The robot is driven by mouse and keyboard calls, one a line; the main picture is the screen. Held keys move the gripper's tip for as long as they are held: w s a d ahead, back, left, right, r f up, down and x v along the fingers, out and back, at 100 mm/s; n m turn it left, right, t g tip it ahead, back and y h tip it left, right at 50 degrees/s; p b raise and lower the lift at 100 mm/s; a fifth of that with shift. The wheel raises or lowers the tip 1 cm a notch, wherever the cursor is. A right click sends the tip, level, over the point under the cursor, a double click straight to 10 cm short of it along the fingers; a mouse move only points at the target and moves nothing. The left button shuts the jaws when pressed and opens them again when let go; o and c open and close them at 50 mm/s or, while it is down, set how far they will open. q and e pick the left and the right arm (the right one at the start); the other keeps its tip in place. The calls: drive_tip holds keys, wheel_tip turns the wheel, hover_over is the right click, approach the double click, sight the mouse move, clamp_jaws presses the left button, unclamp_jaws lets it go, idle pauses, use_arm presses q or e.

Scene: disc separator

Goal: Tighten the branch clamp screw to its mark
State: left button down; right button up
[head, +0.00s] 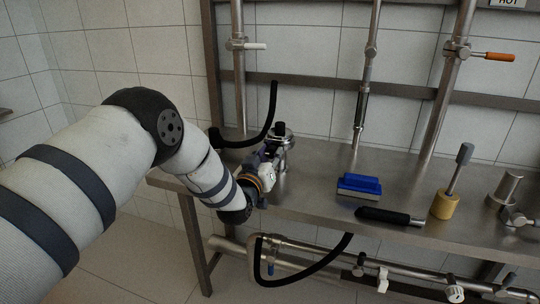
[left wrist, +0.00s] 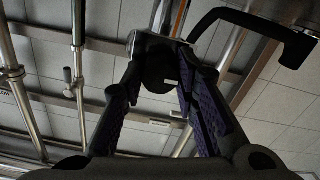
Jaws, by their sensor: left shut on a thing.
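My left gripper (head: 268,162) reaches from the left to the metal clamp (head: 287,141) at the back left of the steel bench. In the left wrist view its two fingers stand on either side of a round black knob (left wrist: 158,72), which I take to be the clamp screw's head. The gripper is shut on this knob. A small white mark (left wrist: 172,83) shows at the knob's right edge. The screw's shaft and any matching mark are hidden. My right gripper is not in view.
A black hose (head: 272,105) curves up close behind the clamp. Vertical pipes (head: 362,80) rise behind.

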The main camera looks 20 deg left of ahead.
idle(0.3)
use_arm(q)
drive_tip(key=c, duration=1.2)
unclamp_jaws()
drive_tip(key=shift+c, duration=0.2)
drive_tip(key=shift+s, duration=0.15)
drive_tip(key=s, duration=1.1)
drive_tip(key=shift+s+a, duration=0.25)
drive_tip(key=shift+s, duration=0.15)
